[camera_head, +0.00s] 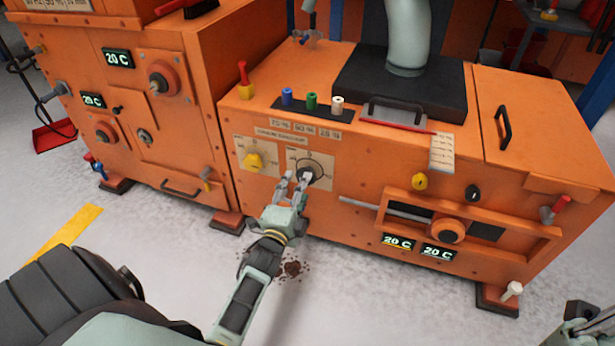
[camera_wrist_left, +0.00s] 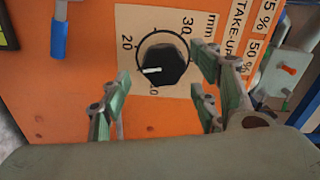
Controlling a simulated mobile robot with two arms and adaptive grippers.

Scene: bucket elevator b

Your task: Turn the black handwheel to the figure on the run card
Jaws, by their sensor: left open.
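The black handwheel (camera_head: 311,172) sits on a cream dial plate on the front of the orange machine. In the left wrist view the handwheel (camera_wrist_left: 165,62) has a white pointer aimed left and slightly down, below the figure 20. A 30 shows at upper right; the figure at the bottom is partly unclear. My left gripper (camera_head: 291,181) is open just in front of it. In the wrist view its fingers (camera_wrist_left: 160,84) stand apart below and beside the knob, holding nothing. The run card (camera_head: 442,152) hangs at the machine's top front edge; its writing is too small to read.
A yellow knob (camera_head: 253,161) on its own plate is left of the handwheel. Blue, green and white pegs (camera_head: 311,101) stand above. Part of my right arm shows at the bottom right corner.

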